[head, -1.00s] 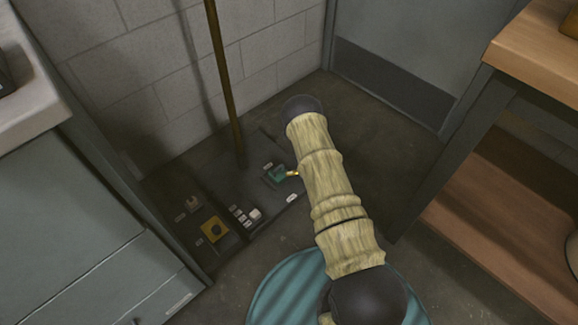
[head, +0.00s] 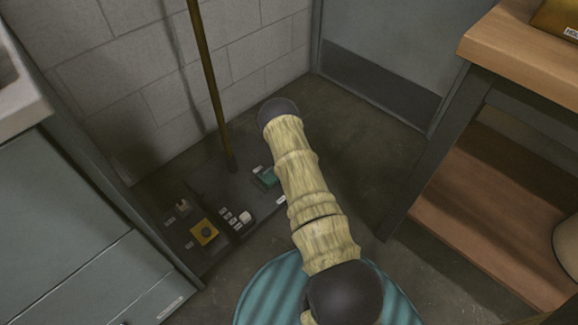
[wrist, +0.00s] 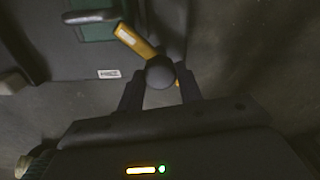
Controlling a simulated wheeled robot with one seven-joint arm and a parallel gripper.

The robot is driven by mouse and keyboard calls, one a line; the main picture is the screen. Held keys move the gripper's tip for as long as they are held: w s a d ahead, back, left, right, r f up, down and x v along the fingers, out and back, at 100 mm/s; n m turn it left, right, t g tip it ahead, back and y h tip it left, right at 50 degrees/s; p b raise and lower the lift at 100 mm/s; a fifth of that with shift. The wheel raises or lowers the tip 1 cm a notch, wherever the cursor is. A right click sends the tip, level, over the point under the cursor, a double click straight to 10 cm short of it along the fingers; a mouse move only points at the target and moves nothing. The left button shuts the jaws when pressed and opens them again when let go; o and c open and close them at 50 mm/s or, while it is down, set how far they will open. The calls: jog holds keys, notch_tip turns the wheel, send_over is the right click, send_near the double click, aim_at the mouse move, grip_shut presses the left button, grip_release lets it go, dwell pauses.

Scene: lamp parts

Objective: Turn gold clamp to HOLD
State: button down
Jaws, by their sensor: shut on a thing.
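The gold clamp lever (wrist: 135,42) shows in the wrist view, with a pale label strip and a dark round knob (wrist: 160,72) at its near end. It slants from upper left down to the knob. My gripper (wrist: 161,88) is shut on the knob, one dark finger on each side. A teal block (wrist: 97,30) with a dark bar stands at the lever's upper left. The same teal block shows in the head view (head: 266,177), partly behind my arm, which hides the gripper and lever there. A white label (wrist: 108,74) lies below the block; its word is too blurred to read.
The dark base plate (head: 205,187) lies on the floor by the wall. A yellow block with a dark knob (head: 204,232), small white pieces (head: 236,217) and an upright pole (head: 209,85) stand there. A cabinet (head: 85,215) is left, a wooden bench (head: 500,220) right.

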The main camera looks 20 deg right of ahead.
jog(key=shift+s+d+f, duration=0.15)
jog(key=shift+s+d, duration=0.1)
jog(key=shift+s, duration=0.1)
jog(key=c, duration=0.9)
grip_release()
jog(key=shift+c, duration=0.2)
jog(key=shift+w+a, duration=0.1)
jog(key=shift+w, duration=0.05)
jog(key=shift+w+a+r, duration=0.1)
jog(key=shift+w+r, duration=0.05)
jog(key=shift+r, duration=0.45)
notch_tip(320, 180, up, 16)
jog(key=p, duration=0.8)
jog(key=shift+r, duration=0.2)
